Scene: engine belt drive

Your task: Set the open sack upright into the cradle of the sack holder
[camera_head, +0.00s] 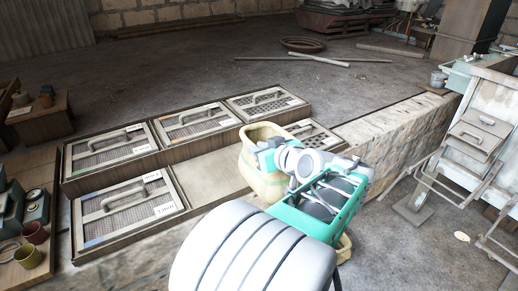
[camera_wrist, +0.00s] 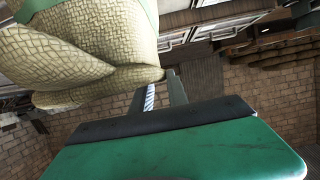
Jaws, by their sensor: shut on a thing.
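The open sack (camera_head: 262,180) is a pale woven bag with a wide open mouth. In the head view it is held roughly upright at the centre, just left of my gripper (camera_head: 266,155), in front of the low framed boxes. In the wrist view the sack (camera_wrist: 85,50) fills the upper left, with a green patch at its top. My gripper's fingers (camera_wrist: 163,88) are shut on the sack's edge. I cannot make out the cradle of the sack holder. A small tan curved piece (camera_head: 345,248) shows behind my arm, mostly hidden; I cannot tell what it is.
A low bench (camera_head: 120,242) carries several framed mesh panels with handles, and one bare bay. A stone-faced wall (camera_head: 385,125) runs to the right. A weathered cabinet (camera_head: 485,125) stands at far right. Pots and boxes (camera_head: 32,232) sit at left. The floor behind is mostly clear.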

